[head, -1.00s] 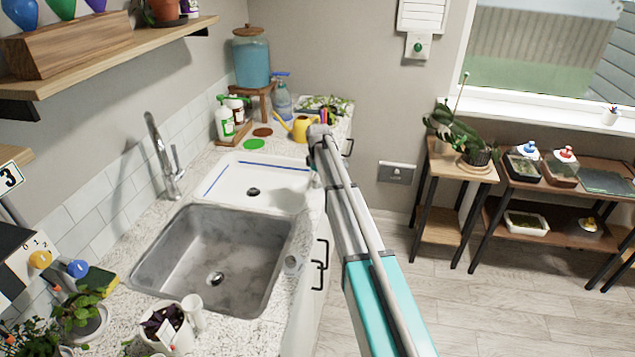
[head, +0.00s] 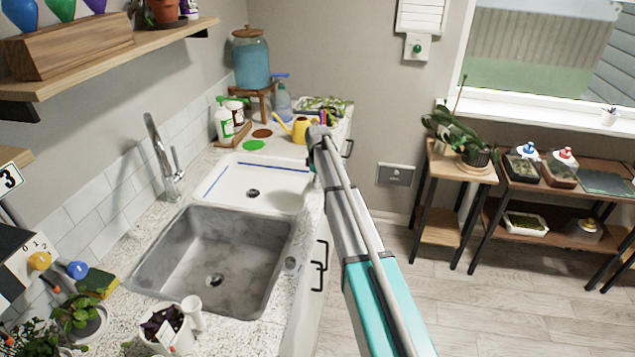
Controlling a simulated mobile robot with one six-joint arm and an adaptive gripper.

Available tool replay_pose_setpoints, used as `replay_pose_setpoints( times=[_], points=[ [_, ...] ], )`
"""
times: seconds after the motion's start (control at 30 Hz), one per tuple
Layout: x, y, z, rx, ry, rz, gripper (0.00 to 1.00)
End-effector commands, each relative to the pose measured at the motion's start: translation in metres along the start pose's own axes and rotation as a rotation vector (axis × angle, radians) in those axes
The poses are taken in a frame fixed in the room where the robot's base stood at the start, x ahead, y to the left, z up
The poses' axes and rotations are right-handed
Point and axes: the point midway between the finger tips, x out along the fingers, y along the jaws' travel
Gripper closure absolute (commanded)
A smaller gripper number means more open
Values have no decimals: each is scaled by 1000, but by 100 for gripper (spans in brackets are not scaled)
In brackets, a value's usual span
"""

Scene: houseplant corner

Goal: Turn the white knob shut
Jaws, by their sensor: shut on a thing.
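I cannot make out a white knob in the head view. My arm reaches from the bottom right up to the right edge of the counter, where its grey joint shows near a yellow watering can (head: 300,128). My gripper is not visible; the arm hides what lies behind and below that joint. Whatever the gripper touches is hidden too. On the left, a yellow knob (head: 39,261) sits on a white dial plate with numbers, and a blue knob (head: 77,269) is beside it.
A steel sink (head: 180,262) and a white drainer (head: 222,177) are set in the speckled counter, with a tap (head: 163,160) behind. A potted plant (head: 165,325) stands at the front edge. Wooden tables (head: 463,172) stand at the right. The floor (head: 500,300) between is clear.

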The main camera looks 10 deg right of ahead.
Motion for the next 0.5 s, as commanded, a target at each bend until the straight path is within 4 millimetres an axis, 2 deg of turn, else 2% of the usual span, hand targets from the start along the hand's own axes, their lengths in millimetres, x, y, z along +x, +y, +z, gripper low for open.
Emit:
replay_pose_setpoints(
  times=[0.27, 0.5],
  points=[
    [0, 2, 0, 173, -4, 4, 100],
    [0, 3, 0, 390, -11, 4, 100]
  ],
)
